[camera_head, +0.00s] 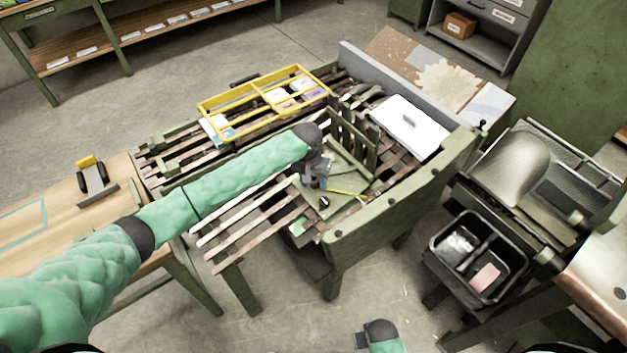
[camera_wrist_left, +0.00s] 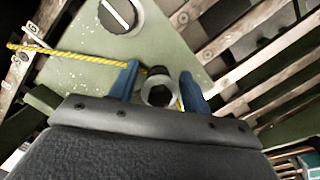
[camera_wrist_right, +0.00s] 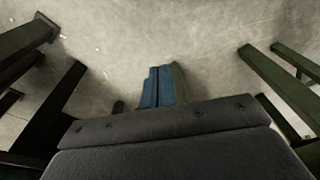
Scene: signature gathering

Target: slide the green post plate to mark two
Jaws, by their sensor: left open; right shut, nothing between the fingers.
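The green post plate (camera_head: 340,207) lies on the slatted bench in the head view. In the left wrist view the plate (camera_wrist_left: 85,80) carries a black knob with a white line (camera_wrist_left: 117,14), and a yellow cord (camera_wrist_left: 60,52) runs across it. My left gripper (camera_head: 320,183) is over the plate. Its blue fingers are open (camera_wrist_left: 160,75), one on each side of a round metal post with a dark hole (camera_wrist_left: 159,92). I cannot tell whether they touch it. My right gripper (camera_head: 362,340) is low at the bottom edge, shut and empty (camera_wrist_right: 160,80). I cannot make out mark two.
A yellow divided frame (camera_head: 265,92) lies on the far slats. A white box (camera_head: 410,125) sits at the bench's right end. A black bin (camera_head: 480,258) stands at right, a wooden table (camera_head: 40,220) at left. Under my right gripper is open floor between green legs.

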